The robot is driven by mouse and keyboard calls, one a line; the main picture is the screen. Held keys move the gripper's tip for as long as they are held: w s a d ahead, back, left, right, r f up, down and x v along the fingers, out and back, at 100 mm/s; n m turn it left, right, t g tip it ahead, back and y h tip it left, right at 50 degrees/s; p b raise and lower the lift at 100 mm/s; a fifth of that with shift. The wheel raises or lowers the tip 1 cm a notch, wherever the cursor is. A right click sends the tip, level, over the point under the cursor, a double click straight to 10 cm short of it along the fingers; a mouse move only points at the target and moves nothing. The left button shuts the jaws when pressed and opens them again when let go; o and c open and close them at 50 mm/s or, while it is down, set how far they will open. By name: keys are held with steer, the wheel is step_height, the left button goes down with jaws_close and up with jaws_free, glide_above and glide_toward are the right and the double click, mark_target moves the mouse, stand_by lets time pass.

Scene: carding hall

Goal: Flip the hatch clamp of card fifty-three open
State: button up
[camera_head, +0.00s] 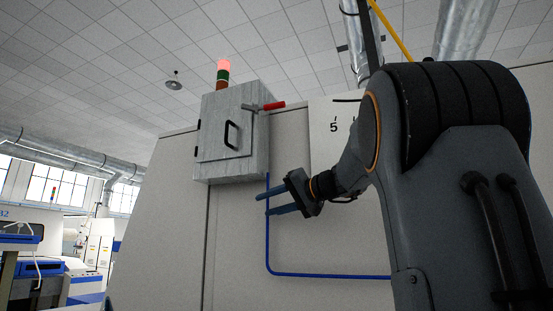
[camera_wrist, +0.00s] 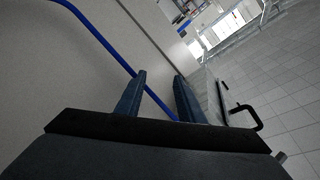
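The hatch clamp (camera_head: 272,106) has a red handle and a metal body, and sits at the upper right edge of a grey metal box. The handle points right, roughly level. The box's hatch (camera_head: 212,137) is shut and has a black pull handle (camera_head: 231,134), which also shows in the wrist view (camera_wrist: 246,114). My gripper (camera_head: 262,204) is below and right of the box, apart from the clamp, fingers pointing left. In the wrist view its two fingers (camera_wrist: 160,80) stand apart with nothing held between them. I cannot make out the red handle in the wrist view.
A blue pipe (camera_head: 268,245) runs down the panel below the box, behind my fingers. A signal lamp (camera_head: 223,74) stands on the box with its red top lit. A white plate (camera_head: 322,120) shows a "5"; my arm hides the rest. Other machines stand far left.

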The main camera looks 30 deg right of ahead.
steer(key=s+d+r+n+t+y, duration=0.1)
steer(key=s+r, duration=0.2)
steer(key=r, duration=0.5)
steer(key=s+d+r+n+t+y, duration=0.1)
steer(key=s+d+r+t, duration=0.1)
steer(key=r, duration=0.6)
steer(key=n+t+y+p, duration=0.1)
steer(key=n+y, duration=0.2)
glide_toward(282, 106)
steer(key=x, duration=0.5)
steer(key=shift+r, duration=0.15)
steer(key=shift+w+a+r+p, duration=0.15)
steer(key=shift+w+r+p, duration=0.1)
steer(key=shift+p, duration=0.1)
steer(key=p+x, duration=0.3)
steer(key=x, duration=0.2)
steer(key=shift+w+a, duration=0.1)
steer(key=shift+w, duration=0.15)
steer(key=shift+w+a+r+p, duration=0.1)
steer(key=shift+w+a+p, duration=0.25)
steer(key=shift+w+p, duration=0.35)
jaws_close()
